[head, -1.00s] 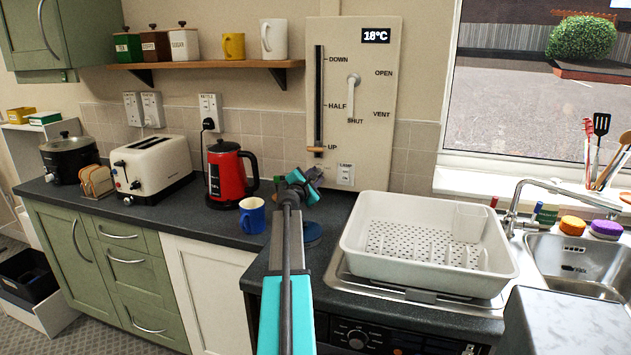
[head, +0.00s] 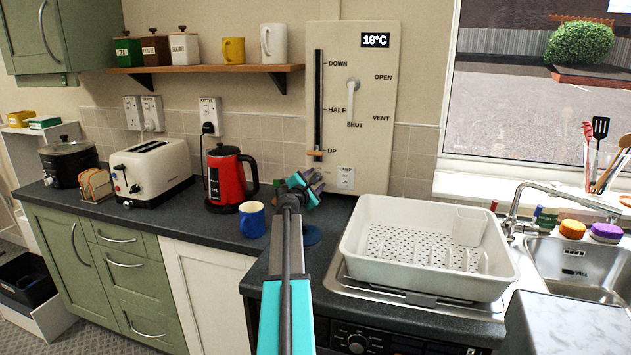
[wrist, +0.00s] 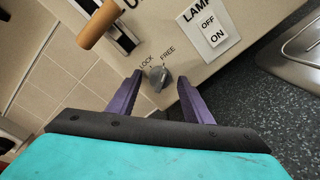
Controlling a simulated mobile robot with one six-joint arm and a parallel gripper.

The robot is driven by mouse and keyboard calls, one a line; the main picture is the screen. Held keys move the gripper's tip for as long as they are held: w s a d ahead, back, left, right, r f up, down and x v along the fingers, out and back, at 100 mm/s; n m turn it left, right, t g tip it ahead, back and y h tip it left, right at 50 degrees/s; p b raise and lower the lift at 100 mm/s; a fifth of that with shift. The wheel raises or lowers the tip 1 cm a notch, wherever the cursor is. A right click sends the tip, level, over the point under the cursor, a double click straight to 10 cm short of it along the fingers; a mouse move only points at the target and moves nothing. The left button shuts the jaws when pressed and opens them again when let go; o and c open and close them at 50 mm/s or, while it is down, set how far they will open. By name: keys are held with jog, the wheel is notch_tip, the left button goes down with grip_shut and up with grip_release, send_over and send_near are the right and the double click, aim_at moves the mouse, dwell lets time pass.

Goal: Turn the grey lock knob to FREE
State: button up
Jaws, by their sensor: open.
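The grey lock knob (wrist: 158,79) is on the lower part of the cream wall panel (head: 372,140), with LOCK printed at its upper left and FREE at its upper right in the wrist view. I cannot tell for sure which word it points at. My gripper (wrist: 160,80) is open, with one purple finger on each side of the knob. I see gaps beside the knob and cannot tell whether either finger touches it. In the head view my gripper (head: 308,186) is at the panel's lower left corner, and the knob is not clearly visible there.
A wooden-handled slider (wrist: 97,25) is just above left of the knob, and a LAMP switch (wrist: 208,29) is to its right. The worktop lies below. A blue mug (head: 251,220), red kettle (head: 226,178) and white dish rack (head: 420,275) stand near my arm.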

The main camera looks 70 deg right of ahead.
jog(key=shift+a, duration=0.1)
jog(key=a+b, duration=0.1)
jog(key=a, duration=1.2)
jog(key=shift+s+a+r, duration=0.15)
jog(key=shift+a+r, duration=0.15)
jog(key=shift+r, duration=0.05)
jog(key=shift+r, duration=0.1)
dwell(0.5)
